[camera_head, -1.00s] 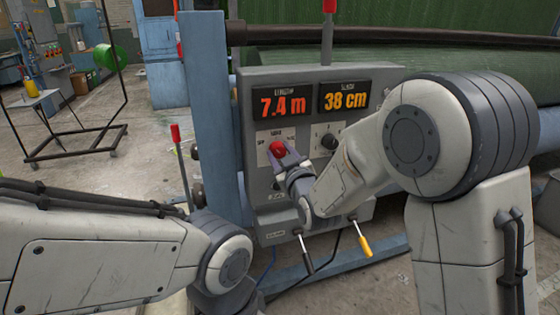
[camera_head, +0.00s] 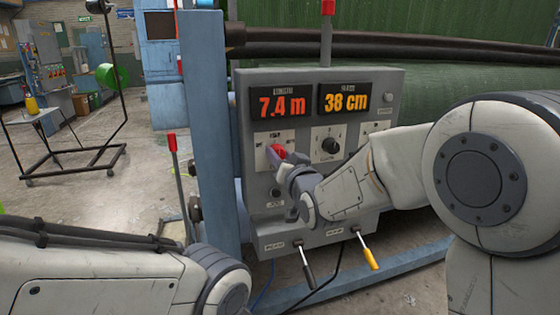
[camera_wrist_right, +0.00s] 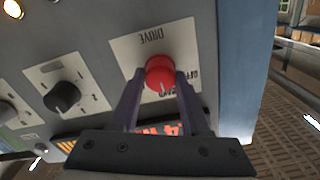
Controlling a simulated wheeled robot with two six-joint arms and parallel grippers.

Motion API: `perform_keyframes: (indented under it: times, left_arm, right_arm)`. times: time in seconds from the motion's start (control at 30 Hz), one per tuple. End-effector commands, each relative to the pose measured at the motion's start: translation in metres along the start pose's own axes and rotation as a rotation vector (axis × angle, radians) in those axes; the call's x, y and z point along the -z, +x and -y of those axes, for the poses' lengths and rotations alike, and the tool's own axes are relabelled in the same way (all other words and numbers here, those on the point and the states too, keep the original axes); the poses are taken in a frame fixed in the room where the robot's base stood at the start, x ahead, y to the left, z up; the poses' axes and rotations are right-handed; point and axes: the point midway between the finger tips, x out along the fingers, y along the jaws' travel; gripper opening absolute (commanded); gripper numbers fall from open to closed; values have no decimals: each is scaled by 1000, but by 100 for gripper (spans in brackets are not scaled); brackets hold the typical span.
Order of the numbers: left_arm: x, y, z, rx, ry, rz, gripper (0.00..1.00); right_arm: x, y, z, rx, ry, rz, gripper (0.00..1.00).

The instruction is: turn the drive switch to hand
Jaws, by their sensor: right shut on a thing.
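The drive switch is a red round knob (camera_head: 279,152) on a white plate at the left of the grey control panel (camera_head: 300,215). In the right wrist view the knob (camera_wrist_right: 160,69) sits on a plate lettered DRIVE, upside down in that picture, with a pale mark on its lower side. Part of the plate's lettering, near OFF, is hidden by a finger. My right gripper (camera_head: 273,158) is shut on the knob, and its fingers (camera_wrist_right: 160,95) flank it in the wrist view. My left arm shows at the lower left, but its gripper is out of view.
A black selector knob (camera_head: 331,146) is right of the switch. Displays reading 7.4 m (camera_head: 282,105) and 38 cm (camera_head: 344,97) are above. A black-handled lever (camera_head: 308,273) and a yellow-handled lever (camera_head: 369,256) stick out below. A blue post (camera_head: 210,130) stands left.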

Motion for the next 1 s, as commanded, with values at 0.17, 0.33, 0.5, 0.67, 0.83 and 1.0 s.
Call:
perform_keyframes:
  times: [0.17,0.33,0.5,0.67,0.83,1.0]
  left_arm:
    - [0,2,0,0,0,0,0]
    - [0,2,0,0,0,0,0]
    - [0,2,0,0,0,0,0]
    - [0,2,0,0,0,0,0]
    - [0,2,0,0,0,0,0]
    - [0,3,0,0,0,0,0]
  right_arm:
    - [-1,0,0,-1,24,1,0]
    - [0,0,0,-1,27,2,0]
    - [0,0,0,-1,27,2,0]
    - [0,0,0,-1,26,1,76]
    - [0,0,0,-1,26,1,76]
    - [0,-3,0,0,26,1,76]
